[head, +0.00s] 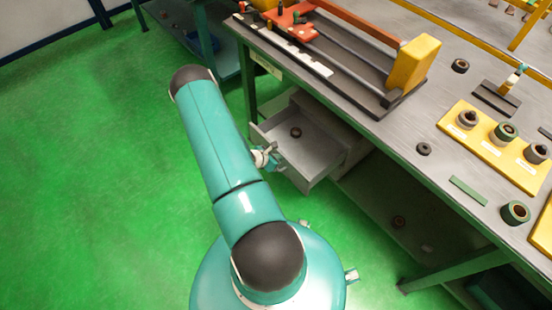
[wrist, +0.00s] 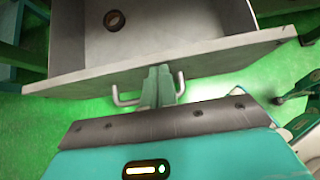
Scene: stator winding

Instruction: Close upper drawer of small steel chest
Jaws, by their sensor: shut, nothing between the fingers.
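The small steel chest (head: 345,118) stands under the workbench, and its upper drawer (head: 312,150) is pulled out. A dark ring lies inside the drawer (head: 296,132). In the wrist view the drawer front (wrist: 180,62) runs across the upper part, with a bar handle (wrist: 122,97) below it. My gripper (wrist: 160,72) is shut and empty, its fingertips at the drawer front between the two ends of the handle. I cannot tell whether they touch it. In the head view my gripper (head: 268,158) is partly hidden behind my arm.
The workbench (head: 440,75) overhangs the chest, with a winding fixture (head: 350,45) on top. A yellow block (head: 495,140) holds several stator rings. A lower shelf (head: 375,210) lies right of the chest. Green floor (head: 100,190) is open to the left.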

